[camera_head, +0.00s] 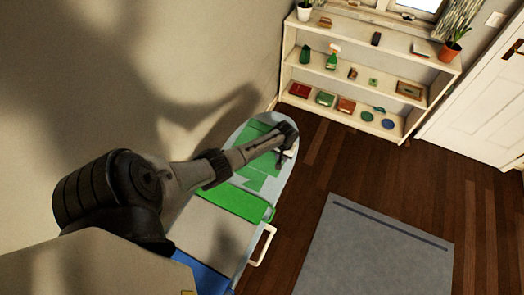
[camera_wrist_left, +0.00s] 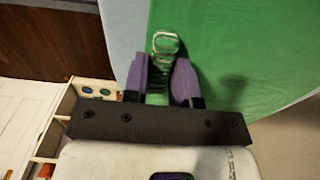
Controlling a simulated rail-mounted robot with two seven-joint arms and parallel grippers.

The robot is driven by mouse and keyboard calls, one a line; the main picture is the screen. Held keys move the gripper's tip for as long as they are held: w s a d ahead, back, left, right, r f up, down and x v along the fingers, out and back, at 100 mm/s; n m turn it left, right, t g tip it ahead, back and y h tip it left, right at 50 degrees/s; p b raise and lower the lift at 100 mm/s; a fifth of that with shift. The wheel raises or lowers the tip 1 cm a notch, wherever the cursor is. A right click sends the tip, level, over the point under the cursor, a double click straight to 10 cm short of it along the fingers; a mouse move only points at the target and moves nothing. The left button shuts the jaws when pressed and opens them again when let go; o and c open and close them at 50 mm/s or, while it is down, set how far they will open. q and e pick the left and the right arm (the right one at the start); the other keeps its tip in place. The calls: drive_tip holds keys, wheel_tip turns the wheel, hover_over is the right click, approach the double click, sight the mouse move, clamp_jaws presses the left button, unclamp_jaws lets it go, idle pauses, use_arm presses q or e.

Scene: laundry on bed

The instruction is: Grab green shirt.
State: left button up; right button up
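A green shirt (camera_head: 240,201) lies on a long, light grey-blue board (camera_head: 284,178) with a rounded far end. More green cloth shows near that end, partly behind my left arm. In the left wrist view the green cloth (camera_wrist_left: 230,60) fills the upper right. My left gripper (camera_head: 286,157) is over the far right part of the board. In the left wrist view its two purple fingers stand apart in front of the green cloth, with a coiled metal-looking piece (camera_wrist_left: 165,50) between them. Whether they touch the cloth I cannot tell. My right gripper is out of view.
A white shelf (camera_head: 345,91) with plants, books and small items stands at the back. A white door (camera_head: 485,95) is at the right. A grey rug (camera_head: 375,255) lies on the dark wood floor. A cream bar (camera_head: 262,246) juts from the board's near right side. The wall is close at left.

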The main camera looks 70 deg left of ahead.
use_arm(q)
clamp_jaws()
